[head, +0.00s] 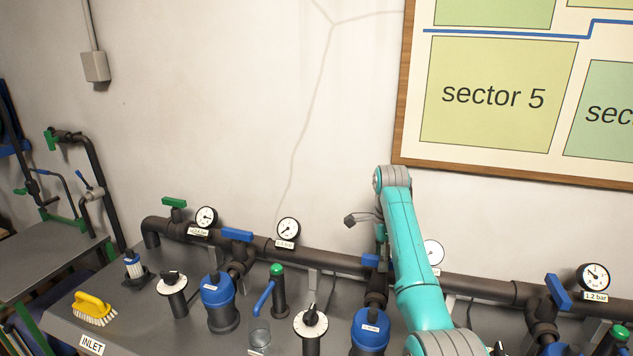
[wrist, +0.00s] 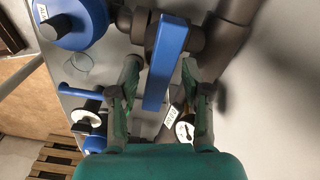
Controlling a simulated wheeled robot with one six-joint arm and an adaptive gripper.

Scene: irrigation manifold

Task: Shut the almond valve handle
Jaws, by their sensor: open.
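A flat blue valve handle (wrist: 165,65) stands out from a dark pipe fitting in the wrist view. My gripper (wrist: 161,66) is open, with one finger on each side of this handle; a narrow gap shows on both sides, and I cannot tell whether either finger touches it. In the head view my gripper (head: 381,238) points down at a blue handle (head: 370,260), partly hidden by my arm. A blue-lidded filter (head: 370,328) stands in front of that valve.
Other blue handles sit on the manifold to the left (head: 237,235) and right (head: 558,292). A green handle (head: 174,202) is at the far left. Gauges (head: 288,230), a dial post (head: 310,322), a glass (head: 260,337) and a yellow brush (head: 94,306) stand around.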

